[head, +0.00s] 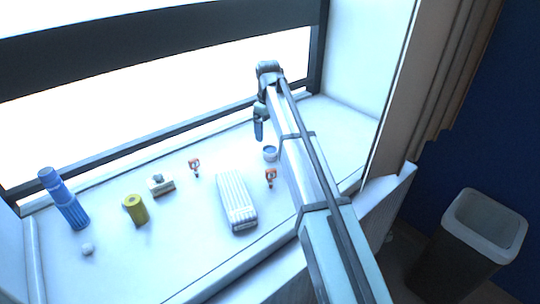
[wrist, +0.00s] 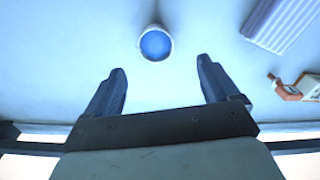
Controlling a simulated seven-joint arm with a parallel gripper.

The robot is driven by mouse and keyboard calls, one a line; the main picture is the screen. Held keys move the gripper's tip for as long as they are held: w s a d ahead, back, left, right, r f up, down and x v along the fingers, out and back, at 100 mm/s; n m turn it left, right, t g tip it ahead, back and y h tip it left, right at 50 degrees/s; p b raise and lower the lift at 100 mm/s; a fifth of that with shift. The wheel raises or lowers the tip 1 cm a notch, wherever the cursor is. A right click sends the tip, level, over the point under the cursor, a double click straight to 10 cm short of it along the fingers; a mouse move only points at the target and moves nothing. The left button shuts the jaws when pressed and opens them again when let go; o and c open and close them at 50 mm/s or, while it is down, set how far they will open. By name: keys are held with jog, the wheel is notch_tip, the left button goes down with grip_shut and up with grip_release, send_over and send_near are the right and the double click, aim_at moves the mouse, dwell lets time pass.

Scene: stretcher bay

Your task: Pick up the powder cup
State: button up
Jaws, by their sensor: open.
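The powder cup (head: 270,153) is a small round cup with blue contents, standing upright on the white window sill, just left of my arm in the head view. In the wrist view the cup (wrist: 155,44) lies ahead of the fingertips, near the middle between them and apart from both. My gripper (wrist: 160,75) is open and empty, its two blue fingers spread wide. In the head view my gripper (head: 258,138) hangs above the sill, slightly left of and behind the cup.
A striped white block (head: 236,203) and an orange-red clip (head: 271,177) are near the cup. Farther left are another clip (head: 195,167), a small white-and-brown item (head: 160,185), a yellow roll (head: 135,209), a blue bottle (head: 65,200) and a white ball (head: 87,249). The window frame (head: 140,155) runs behind.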

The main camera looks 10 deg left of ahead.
aim_at(270, 148)
notch_tip(270, 148, down, 4)
jog(key=shift+r, duration=0.2)
jog(key=shift+w+d+f, duration=0.15)
jog(key=shift+f, duration=1.2)
jog(key=shift+w+d+f, duration=0.1)
jog(key=shift+f, duration=1.2)
jog(key=c, duration=1.1)
jog(key=shift+c, duration=0.2)
